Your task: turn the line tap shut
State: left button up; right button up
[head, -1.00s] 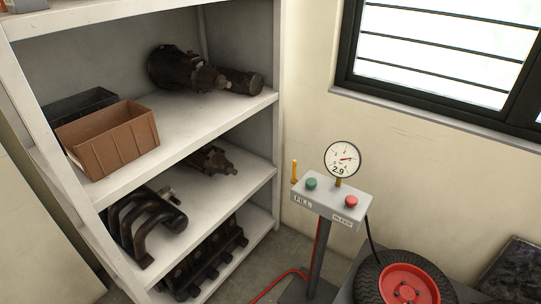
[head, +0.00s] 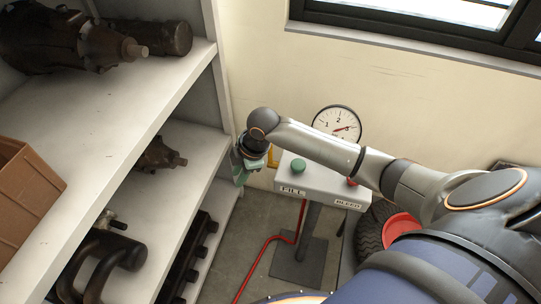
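The line tap appears to be the small yellow lever (head: 273,157) at the left side of the grey control box (head: 322,184). Most of it is hidden behind my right wrist, so its angle cannot be told. My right arm reaches in from the right, across the top of the box. My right gripper (head: 240,172) points downward just left of the lever, close to the shelf's edge. Its fingers are small and partly hidden, so their opening and any contact with the lever cannot be told. My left gripper is out of view.
The box carries a green button (head: 298,166) over FILL and a mostly hidden red one over BLEED. A dial gauge (head: 337,122) stands behind. A shelf (head: 160,108) with dark parts is close on the left. A red hose (head: 262,262) crosses the floor; a tyre (head: 372,228) lies right.

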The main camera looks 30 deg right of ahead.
jog(key=w+d+r+n+g+h, duration=0.1)
jog(key=w+d+r+n+h, duration=0.1)
jog(key=d+r, duration=0.4)
notch_tip(320, 180, up, 6)
jog(key=n+g+b, duration=0.1)
jog(key=n+g, duration=0.1)
send_over(271, 162)
jog(key=shift+w+f+h, duration=0.15)
jog(key=shift+w+h, duration=0.15)
jog(key=shift+h, duration=0.1)
jog(key=shift+d, duration=0.15)
notch_tip(271, 162, down, 12)
jog(key=shift+f+b, duration=0.1)
jog(key=shift+b, duration=0.5)
grip_shut()
